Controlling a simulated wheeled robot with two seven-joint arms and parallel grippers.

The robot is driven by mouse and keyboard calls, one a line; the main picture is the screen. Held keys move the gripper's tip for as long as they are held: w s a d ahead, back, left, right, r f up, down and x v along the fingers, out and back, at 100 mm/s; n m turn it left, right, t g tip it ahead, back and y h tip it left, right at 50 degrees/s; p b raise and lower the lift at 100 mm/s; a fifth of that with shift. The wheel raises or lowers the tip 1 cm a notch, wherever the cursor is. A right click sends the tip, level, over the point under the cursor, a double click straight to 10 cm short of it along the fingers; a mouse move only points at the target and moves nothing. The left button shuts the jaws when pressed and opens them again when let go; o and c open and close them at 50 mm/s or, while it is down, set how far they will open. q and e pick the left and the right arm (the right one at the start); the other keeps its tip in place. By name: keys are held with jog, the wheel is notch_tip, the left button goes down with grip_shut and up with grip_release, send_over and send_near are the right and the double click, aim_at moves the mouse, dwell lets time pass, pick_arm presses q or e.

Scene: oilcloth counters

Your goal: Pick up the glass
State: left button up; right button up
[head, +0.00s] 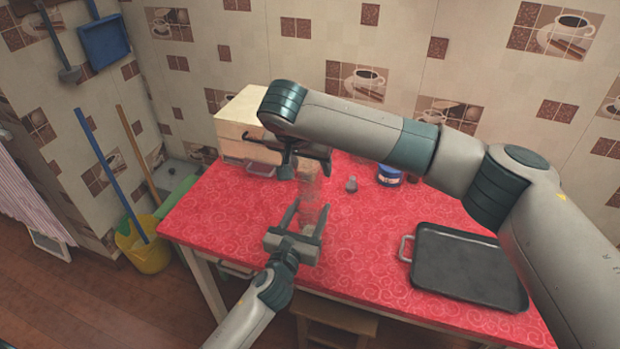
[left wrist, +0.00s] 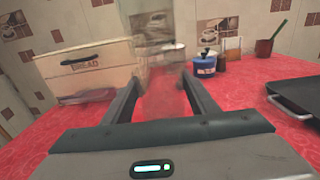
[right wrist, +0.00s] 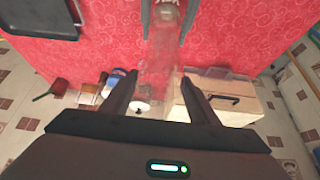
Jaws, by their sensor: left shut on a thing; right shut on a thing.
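The glass (head: 312,192) is clear and hard to make out against the red cloth. It stands between my two grippers, and its outline is faint. My left gripper (head: 309,208) is shut on its lower part from the front. My right gripper (head: 306,167) is shut on its upper part from above. In the left wrist view the glass (left wrist: 165,100) shows as a blurred clear shape between the fingers. In the right wrist view the glass (right wrist: 163,55) runs from my right fingers towards my left ones. I cannot tell whether its base touches the table.
A wooden bread box (head: 238,122) stands at the back left of the red table (head: 240,215). A black tray (head: 468,265) lies at the right. The cloth at the left front is clear.

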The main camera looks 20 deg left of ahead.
jog(key=shift+r, duration=1.35)
pick_arm(q)
jog(key=o, duration=1.3)
jog(key=s, duration=1.2)
jog(key=shift+a, duration=0.25)
